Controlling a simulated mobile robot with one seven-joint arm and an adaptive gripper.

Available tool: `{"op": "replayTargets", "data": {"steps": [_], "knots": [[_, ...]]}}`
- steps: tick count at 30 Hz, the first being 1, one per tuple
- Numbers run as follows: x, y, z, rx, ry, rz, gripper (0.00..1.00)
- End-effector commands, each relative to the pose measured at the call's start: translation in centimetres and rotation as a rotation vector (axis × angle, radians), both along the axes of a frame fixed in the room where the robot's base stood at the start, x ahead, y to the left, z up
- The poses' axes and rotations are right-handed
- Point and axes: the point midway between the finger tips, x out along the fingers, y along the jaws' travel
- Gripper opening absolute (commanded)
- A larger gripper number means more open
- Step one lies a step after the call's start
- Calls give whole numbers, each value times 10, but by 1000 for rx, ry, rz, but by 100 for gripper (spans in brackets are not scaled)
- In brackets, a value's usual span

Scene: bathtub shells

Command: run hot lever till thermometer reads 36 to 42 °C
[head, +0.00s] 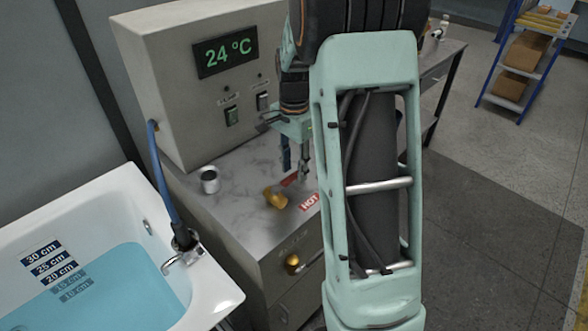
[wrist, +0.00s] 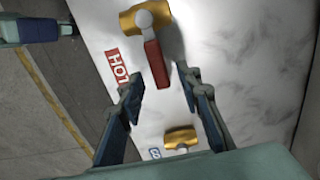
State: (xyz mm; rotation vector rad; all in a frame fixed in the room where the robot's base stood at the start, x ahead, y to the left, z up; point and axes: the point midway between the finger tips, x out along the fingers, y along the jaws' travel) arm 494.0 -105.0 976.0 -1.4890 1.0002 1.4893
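The thermometer display (head: 225,51) reads 24 °C in green on the beige cabinet. The hot valve is a brass body (head: 275,197) with a red lever (wrist: 157,66), beside a red HOT label (head: 308,202) on the marble top. My gripper (head: 295,170) points down over the lever. In the wrist view my gripper (wrist: 159,76) is open, with the red lever appearing between its fingertips. I cannot tell whether they touch it or are still above it. A second brass valve (wrist: 182,138) with a partly visible blue label (wrist: 155,153) lies nearer my palm.
The bathtub (head: 110,190) at left holds blue water, its surface between the 15 and 20 cm marks. A spout (head: 183,255) sits on its rim. A white cup (head: 209,180) stands on the counter. The cabinet stands close behind my gripper. A blue shelf rack (head: 515,80) is far right.

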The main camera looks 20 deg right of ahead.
Motion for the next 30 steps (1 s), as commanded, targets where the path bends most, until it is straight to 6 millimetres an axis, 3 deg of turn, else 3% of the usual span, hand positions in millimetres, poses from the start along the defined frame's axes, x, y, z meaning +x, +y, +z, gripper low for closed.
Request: {"op": "replayTargets", "data": {"steps": [11, 20, 30], "knots": [[0, 0, -8, 0, 0, 0, 32], [0, 0, -8, 0, 0, 1, 1], [0, 0, -8, 0, 0, 1, 0]]}}
